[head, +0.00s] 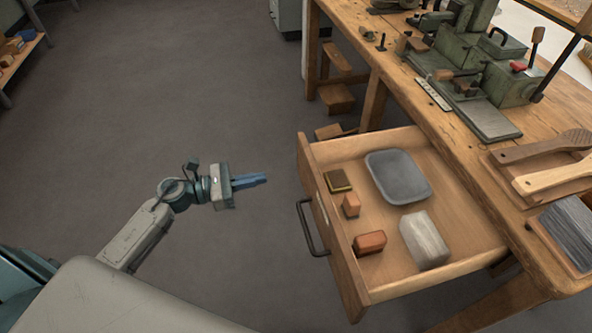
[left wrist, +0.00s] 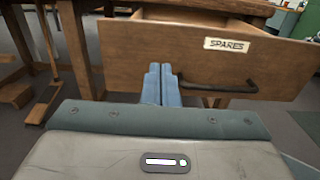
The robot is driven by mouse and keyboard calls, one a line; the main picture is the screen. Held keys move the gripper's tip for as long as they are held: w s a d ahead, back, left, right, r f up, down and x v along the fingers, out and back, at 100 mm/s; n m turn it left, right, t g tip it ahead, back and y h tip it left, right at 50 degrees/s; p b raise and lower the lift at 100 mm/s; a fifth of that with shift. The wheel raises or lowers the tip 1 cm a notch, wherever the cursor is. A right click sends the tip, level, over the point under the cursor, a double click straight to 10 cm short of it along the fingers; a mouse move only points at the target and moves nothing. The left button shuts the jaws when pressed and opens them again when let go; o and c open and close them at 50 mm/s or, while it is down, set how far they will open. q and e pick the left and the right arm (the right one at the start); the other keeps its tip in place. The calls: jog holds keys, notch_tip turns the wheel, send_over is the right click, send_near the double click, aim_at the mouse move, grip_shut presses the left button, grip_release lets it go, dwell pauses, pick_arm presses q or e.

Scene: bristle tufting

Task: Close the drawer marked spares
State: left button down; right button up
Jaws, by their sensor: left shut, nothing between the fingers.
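The spares drawer (head: 450,268) is pulled well out from under the wooden workbench. Its front, with a white label reading SPARES (left wrist: 227,45) and a dark bar handle (left wrist: 218,86), faces my left gripper. The handle also shows in the head view (head: 308,228). My left gripper (head: 262,180) has its blue fingers shut and empty, pointing at the drawer front with a gap to it in the head view. In the left wrist view the fingertips (left wrist: 160,68) appear left of the handle and the label. My right gripper is not in view.
The drawer holds a grey tray (head: 398,176), a pale wrapped block (head: 425,240) and several small blocks. The workbench (head: 440,120) carries a green machine (head: 490,85), wooden paddles and a stack of dark bristles (head: 572,232). The floor (head: 220,90) left of the drawer is clear.

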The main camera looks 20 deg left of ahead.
pick_arm(q)
jog(key=p, duration=0.1)
send_near(307, 169)
jog(key=x, duration=0.3)
jog(key=d, duration=0.1)
jog(key=w+d, duration=0.1)
jog(key=shift+w+d+r+p, duration=0.1)
jog(key=shift+d+r+p, duration=0.15)
jog(key=shift+r+p, duration=0.1)
jog(key=shift+w+d+f, duration=0.1)
jog(key=shift+w+d, duration=0.2)
jog(key=shift+d, duration=0.15)
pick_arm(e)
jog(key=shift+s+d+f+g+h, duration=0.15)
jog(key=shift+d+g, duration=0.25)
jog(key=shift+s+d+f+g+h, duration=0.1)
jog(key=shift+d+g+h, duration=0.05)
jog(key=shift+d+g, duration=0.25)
pick_arm(q)
jog(key=shift+w, duration=0.1)
